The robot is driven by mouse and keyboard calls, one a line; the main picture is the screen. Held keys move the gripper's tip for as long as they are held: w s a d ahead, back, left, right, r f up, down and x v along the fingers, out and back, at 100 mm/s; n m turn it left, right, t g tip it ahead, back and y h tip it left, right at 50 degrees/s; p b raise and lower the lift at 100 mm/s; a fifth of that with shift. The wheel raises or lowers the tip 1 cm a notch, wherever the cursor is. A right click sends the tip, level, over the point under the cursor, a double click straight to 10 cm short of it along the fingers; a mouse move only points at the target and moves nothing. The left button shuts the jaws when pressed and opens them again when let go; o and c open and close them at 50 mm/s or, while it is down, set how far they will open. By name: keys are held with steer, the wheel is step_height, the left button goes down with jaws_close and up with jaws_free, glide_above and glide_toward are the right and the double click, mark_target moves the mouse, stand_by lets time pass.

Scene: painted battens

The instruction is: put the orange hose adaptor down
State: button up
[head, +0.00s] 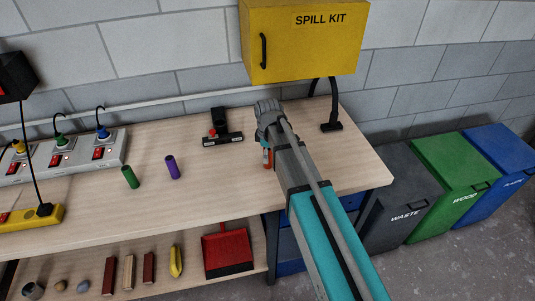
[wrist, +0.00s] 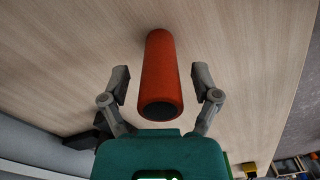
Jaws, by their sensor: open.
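The orange hose adaptor (wrist: 160,75) is a plain orange-red cylinder with a dark open end. In the wrist view it lies between the two fingers of my gripper (wrist: 160,84), with a visible gap on each side. The fingers are open and do not touch it. The adaptor is over the wooden workbench top (head: 221,184); in the head view only a small orange part (head: 267,158) shows beside my gripper (head: 268,148), and my arm hides the rest. It seems to stand on the bench, but its base is hard to make out.
A green cylinder (head: 130,177) and a purple cylinder (head: 172,167) stand to the left on the bench. A black device (head: 222,138) is behind, and a black lamp-like stand (head: 332,126) is right. The yellow spill kit cabinet (head: 305,45) hangs above. The bench's right edge is close.

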steer(key=shift+r, duration=0.1)
step_height(320, 180, up, 12)
steer(key=p, duration=1.2)
stand_by(0.8)
steer(key=s+d+m, duration=0.7)
steer(key=d+m, duration=0.1)
steer(key=d, duration=0.2)
steer(key=s+d+m, duration=0.7)
steer(key=d, duration=0.2)
steer(key=shift+s+d+m, duration=0.35)
steer(key=shift+s+m, duration=0.05)
